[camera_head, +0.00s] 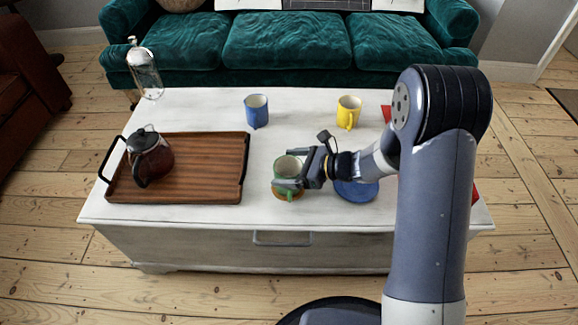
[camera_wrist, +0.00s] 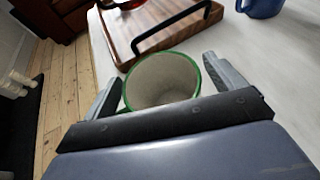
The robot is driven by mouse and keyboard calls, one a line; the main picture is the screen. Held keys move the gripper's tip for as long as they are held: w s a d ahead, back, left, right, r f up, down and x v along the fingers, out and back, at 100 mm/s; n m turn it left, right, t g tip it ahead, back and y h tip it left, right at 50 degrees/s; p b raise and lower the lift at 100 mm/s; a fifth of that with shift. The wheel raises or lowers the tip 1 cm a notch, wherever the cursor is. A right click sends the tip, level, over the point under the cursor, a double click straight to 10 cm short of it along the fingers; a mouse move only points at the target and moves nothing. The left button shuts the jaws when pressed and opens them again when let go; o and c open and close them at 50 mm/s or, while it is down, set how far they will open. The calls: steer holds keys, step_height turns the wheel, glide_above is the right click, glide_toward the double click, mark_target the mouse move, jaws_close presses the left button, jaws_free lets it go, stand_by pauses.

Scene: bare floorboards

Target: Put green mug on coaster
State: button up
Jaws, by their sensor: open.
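The green mug (camera_head: 289,169) is upright near the front middle of the white table, with its handle toward the table's front edge. A tan round coaster (camera_head: 278,195) shows around the mug's base; I cannot tell if the mug rests fully on it. My gripper (camera_head: 284,168) is open, with one finger on each side of the mug. In the wrist view the mug's green rim and pale inside (camera_wrist: 160,82) lie between the open fingers (camera_wrist: 166,90). The coaster is hidden there.
A wooden tray (camera_head: 205,165) with a dark teapot (camera_head: 151,158) is at left. A blue mug (camera_head: 256,110) and yellow mug (camera_head: 348,111) stand farther back. A glass bottle (camera_head: 146,75) is at the back left.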

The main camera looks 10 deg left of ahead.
steer(key=shift+r+p, duration=0.3)
steer(key=w+p+v, duration=0.1)
steer(key=p+v, duration=0.1)
steer(key=v, duration=1)
steer(key=shift+s+f+p, duration=0.15)
steer(key=shift+s+p, duration=0.2)
steer(key=shift+s, duration=0.1)
stand_by(0.6)
